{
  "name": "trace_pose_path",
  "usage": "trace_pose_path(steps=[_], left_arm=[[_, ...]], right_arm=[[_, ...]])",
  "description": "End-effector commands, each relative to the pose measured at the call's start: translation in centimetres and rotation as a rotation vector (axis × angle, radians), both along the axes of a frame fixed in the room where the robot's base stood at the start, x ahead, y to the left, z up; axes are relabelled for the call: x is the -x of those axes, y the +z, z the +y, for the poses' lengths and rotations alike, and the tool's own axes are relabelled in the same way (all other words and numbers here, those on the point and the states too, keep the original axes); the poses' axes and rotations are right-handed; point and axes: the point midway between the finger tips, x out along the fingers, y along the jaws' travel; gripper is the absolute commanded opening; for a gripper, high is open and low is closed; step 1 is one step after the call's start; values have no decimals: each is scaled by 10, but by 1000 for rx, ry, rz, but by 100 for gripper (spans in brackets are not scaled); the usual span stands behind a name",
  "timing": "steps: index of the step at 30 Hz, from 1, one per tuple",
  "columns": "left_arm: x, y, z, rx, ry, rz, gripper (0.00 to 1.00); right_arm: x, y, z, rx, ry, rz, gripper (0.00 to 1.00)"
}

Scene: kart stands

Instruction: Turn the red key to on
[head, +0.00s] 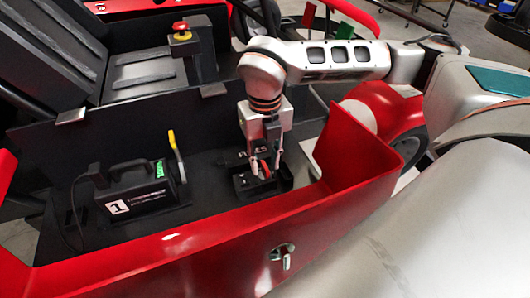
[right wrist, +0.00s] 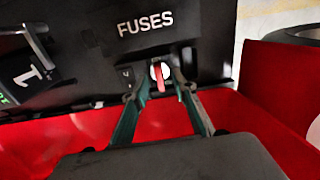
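The red key (head: 265,170) stands on a black switch box in the kart's side bay. In the right wrist view the red key (right wrist: 160,82) is a narrow red bar on a white round face, pointing nearly straight up and down in the picture. My right gripper (head: 263,165) points down over the switch box. In the right wrist view its two green fingers (right wrist: 160,76) are on either side of the white face, with a small gap to the red bar. It looks open and empty. My left gripper is not in view.
A black panel marked FUSES (right wrist: 145,23) lies behind the key. The red kart side wall (head: 215,240) runs in front. A red emergency button (head: 181,26) sits on a post behind.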

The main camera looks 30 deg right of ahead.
Motion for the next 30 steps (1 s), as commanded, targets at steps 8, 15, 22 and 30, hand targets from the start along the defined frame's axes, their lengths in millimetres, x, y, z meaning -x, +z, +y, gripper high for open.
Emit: trace_pose_path(steps=[8, 15, 22, 30], left_arm=[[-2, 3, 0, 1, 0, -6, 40], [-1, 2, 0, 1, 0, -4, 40], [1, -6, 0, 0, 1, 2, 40], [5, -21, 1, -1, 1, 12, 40]], right_arm=[[0, -1, 0, 0, 0, 0, 27], [0, -1, 0, 0, 0, 0, 0], [0, -3, 0, 1, -63, 1, 0], [0, -4, 0, 0, -257, 1, 0]])
